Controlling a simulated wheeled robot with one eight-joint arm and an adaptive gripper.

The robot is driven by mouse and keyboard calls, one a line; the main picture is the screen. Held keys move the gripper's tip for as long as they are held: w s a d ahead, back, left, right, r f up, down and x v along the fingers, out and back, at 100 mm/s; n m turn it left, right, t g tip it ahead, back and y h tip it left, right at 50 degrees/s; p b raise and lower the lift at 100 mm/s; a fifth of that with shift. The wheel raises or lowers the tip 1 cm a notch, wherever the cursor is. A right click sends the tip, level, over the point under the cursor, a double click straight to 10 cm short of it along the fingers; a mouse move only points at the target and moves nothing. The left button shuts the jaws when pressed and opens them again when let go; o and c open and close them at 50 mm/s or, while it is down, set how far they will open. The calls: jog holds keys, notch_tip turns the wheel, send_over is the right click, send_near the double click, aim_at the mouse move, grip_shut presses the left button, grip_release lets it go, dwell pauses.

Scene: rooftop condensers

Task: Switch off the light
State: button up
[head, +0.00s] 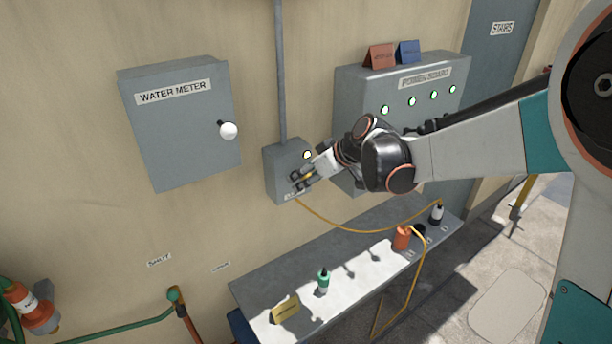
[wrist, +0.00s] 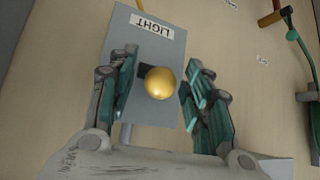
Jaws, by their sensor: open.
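The light switch box (head: 277,165) is a grey box on the wall at the foot of a vertical conduit. A small lamp (head: 307,155) glows pale on its upper front. My gripper (head: 301,180) is in front of the box and hides part of its face and label. In the wrist view, the box (wrist: 160,107) carries an upside-down LIGHT label (wrist: 152,24). A yellow ball knob (wrist: 160,83) sits on a dark stub. My open gripper (wrist: 158,92) has its fingers on either side of the knob, with gaps showing on both sides.
A WATER METER cabinet (head: 180,130) with a white knob is to the left. A POWER BOARD cabinet (head: 352,100) with several lit lamps is to the right, behind my arm. A shelf (head: 258,290) with bottles stands below. A yellow hose (head: 350,229) hangs under the box.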

grip_shut()
jog(key=b, duration=0.1)
jog(key=f+t+y+b, duration=0.1)
jog(key=b, duration=0.1)
jog(key=shift+s+d+f, duration=0.15)
jog(key=shift+f, duration=0.15)
notch_tip(320, 180, down, 4)
jog(key=t+y+b, duration=0.2)
jog(key=t+b, duration=0.1)
jog(key=b, duration=0.4)
jog(key=n+t+y+b, duration=0.1)
jog(key=t+y+b, duration=0.2)
jog(key=b, duration=0.5)
jog(key=shift+n, duration=0.3)
jog(key=shift+y, duration=0.3)
jog(key=shift+r, duration=0.1)
